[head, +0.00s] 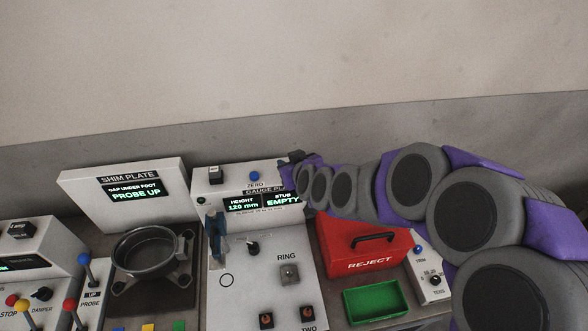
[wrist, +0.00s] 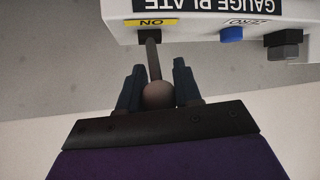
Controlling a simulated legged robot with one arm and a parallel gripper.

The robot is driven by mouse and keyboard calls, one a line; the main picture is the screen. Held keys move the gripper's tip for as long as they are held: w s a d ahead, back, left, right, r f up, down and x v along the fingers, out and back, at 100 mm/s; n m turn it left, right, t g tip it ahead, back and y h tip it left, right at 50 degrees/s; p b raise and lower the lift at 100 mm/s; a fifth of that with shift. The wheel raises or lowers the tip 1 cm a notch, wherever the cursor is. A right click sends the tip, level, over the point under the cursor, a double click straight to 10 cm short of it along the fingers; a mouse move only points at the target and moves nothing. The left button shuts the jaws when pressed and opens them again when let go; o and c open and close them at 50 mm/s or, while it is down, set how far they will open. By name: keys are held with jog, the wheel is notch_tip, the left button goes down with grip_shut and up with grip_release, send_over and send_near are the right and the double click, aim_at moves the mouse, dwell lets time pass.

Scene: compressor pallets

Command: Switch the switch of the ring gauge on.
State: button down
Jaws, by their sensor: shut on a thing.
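The gauge plate console (head: 215,255) is white, with a lit display (head: 262,203) reading height 120 mm and stub EMPTY. Its face carries the word RING (head: 286,257). In the wrist view the console's edge (wrist: 190,27) is upside down, with a yellow ON label (wrist: 151,23). A thin switch lever (wrist: 152,58) with a round brown knob (wrist: 159,95) sticks out at that label. My gripper (wrist: 158,82) is shut on the knob, one dark finger on each side. In the head view my gripper (head: 296,162) is at the console's top right corner and hides the lever.
A blue ZERO button (head: 254,176) and a black block (head: 214,174) sit along the console's top. The shim plate unit (head: 126,192) stands left. A red REJECT box (head: 366,247) and a green tray (head: 374,301) stand right, below my arm. The wall behind is bare.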

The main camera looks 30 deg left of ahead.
jog(key=shift+s+d+f, duration=0.1)
jog(key=shift+s+f, duration=0.05)
jog(key=shift+f, duration=0.2)
jog(key=c, duration=1.1)
grip_release()
jog(key=o, duration=0.3)
jog(key=shift+d+r, duration=0.1)
jog(key=shift+r, duration=0.1)
jog(key=shift+f+b+v, duration=0.2)
jog(key=shift+b+v, duration=0.3)
jog(key=shift+v, duration=8.05)
jog(key=shift+d, duration=0.15)
